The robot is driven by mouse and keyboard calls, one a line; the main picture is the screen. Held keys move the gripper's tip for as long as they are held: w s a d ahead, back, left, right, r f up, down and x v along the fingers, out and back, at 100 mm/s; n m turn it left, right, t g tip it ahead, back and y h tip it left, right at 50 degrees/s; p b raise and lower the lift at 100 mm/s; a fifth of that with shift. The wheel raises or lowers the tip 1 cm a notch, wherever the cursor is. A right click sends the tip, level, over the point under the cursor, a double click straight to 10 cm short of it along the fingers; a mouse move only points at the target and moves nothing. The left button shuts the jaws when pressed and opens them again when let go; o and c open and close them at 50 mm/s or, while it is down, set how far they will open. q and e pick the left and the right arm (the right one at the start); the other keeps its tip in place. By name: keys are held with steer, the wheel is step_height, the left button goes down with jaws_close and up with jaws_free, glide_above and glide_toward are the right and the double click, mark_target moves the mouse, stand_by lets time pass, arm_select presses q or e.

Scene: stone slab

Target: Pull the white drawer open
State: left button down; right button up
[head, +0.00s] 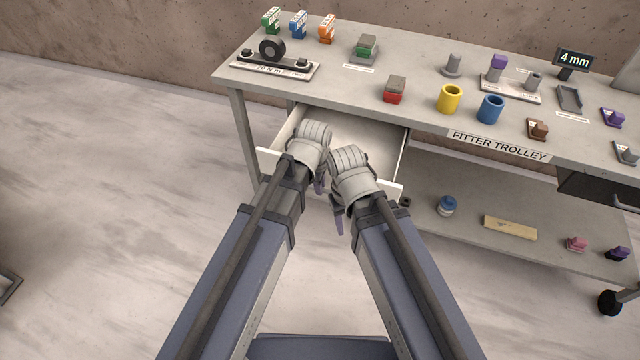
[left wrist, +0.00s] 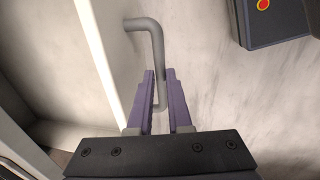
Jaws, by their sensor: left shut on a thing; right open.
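The white drawer (head: 368,131) stands pulled out from the left end of the trolley, its pale, empty-looking inside showing. My two wrists cover most of its front in the head view. In the left wrist view the drawer's white front edge (left wrist: 100,45) runs along the left, with a grey bar handle (left wrist: 152,32) on it. My left gripper (head: 319,187) is at the drawer front; in the left wrist view its purple fingers (left wrist: 160,95) are shut on the handle. My right gripper (head: 338,222) is open, just right of and lower than the left, apart from the handle as far as I can see.
The grey fitter trolley (head: 330,88) carries a yellow cup (head: 450,99), a blue cup (head: 490,108), a red-and-grey block (head: 394,89) and several other parts. Its lower shelf (head: 470,243) holds a wooden block (head: 510,228) and small items.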

arm_select(q)
steer(key=shift+w, duration=0.1)
steer(key=c, duration=0.8)
jaws_free()
steer(key=shift+c, duration=0.2)
steer(key=shift+r, duration=0.1)
